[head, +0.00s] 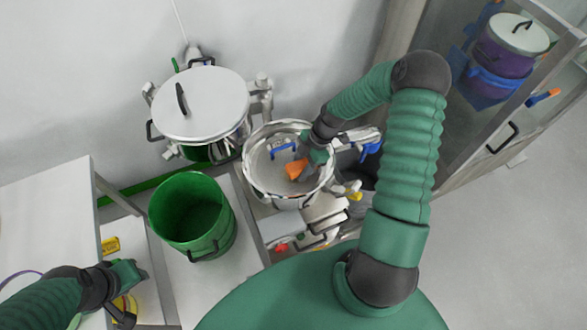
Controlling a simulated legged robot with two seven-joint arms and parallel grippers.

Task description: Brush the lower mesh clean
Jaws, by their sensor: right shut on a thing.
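The lower mesh (264,172) appears as the grey floor inside a round steel housing (249,179) near the middle of the view. My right gripper (306,168) reaches down into this housing and is shut on an orange brush (296,170). The brush is low over the mesh; whether it touches cannot be told. A blue handle (283,148) shows inside the housing behind the brush. My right arm hides part of the housing's right side. My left gripper (134,274) is at the lower left, away from the housing; its jaw opening is unclear.
A lidded steel vessel (202,103) stands behind and left of the housing. An open green bucket (190,207) stands to the left. A white table (52,205) is at far left. A glass-fronted cabinet (504,130) stands at right. Clear floor (505,245) lies at lower right.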

